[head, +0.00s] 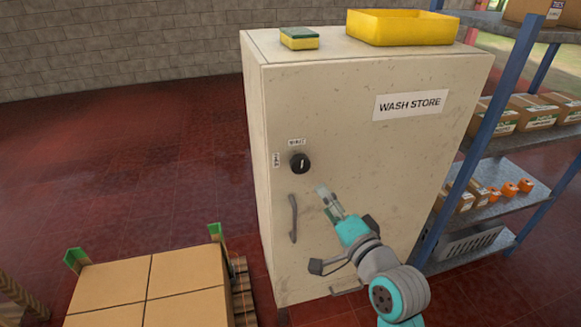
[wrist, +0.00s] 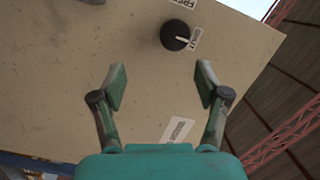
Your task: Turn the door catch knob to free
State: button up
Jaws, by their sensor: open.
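The door catch knob (head: 300,163) is round and black, on the upper left of the beige cabinet door (head: 350,150). It also shows in the wrist view (wrist: 175,35). Its white mark points to the upper label (head: 296,142), which shows to the right of the knob in the wrist view. The FREE label (wrist: 188,2) lies left of the knob in the head view (head: 277,160). My gripper (head: 328,199) is open and empty, to the lower right of the knob. In the wrist view the knob lies beyond the fingertips (wrist: 160,75), apart from both.
A grey door handle (head: 293,218) stands out below the knob. A yellow tray (head: 400,28) and a sponge (head: 299,38) lie on the cabinet. A shelf rack (head: 490,190) stands at right. Boxes on a pallet (head: 150,285) stand at lower left. The red floor behind is clear.

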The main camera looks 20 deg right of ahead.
aim_at(302, 168)
jog(key=shift+y, duration=0.3)
jog(key=w+a, duration=0.1)
jog(key=w, duration=0.3)
jog(key=w+r, duration=0.1)
jog(key=w, duration=0.2)
jog(key=w+a+r, duration=0.1)
jog(key=w, duration=0.3)
jog(key=shift+w+a, duration=0.35)
jog(key=c, duration=1.2)
jog(key=shift+o, duration=0.2)
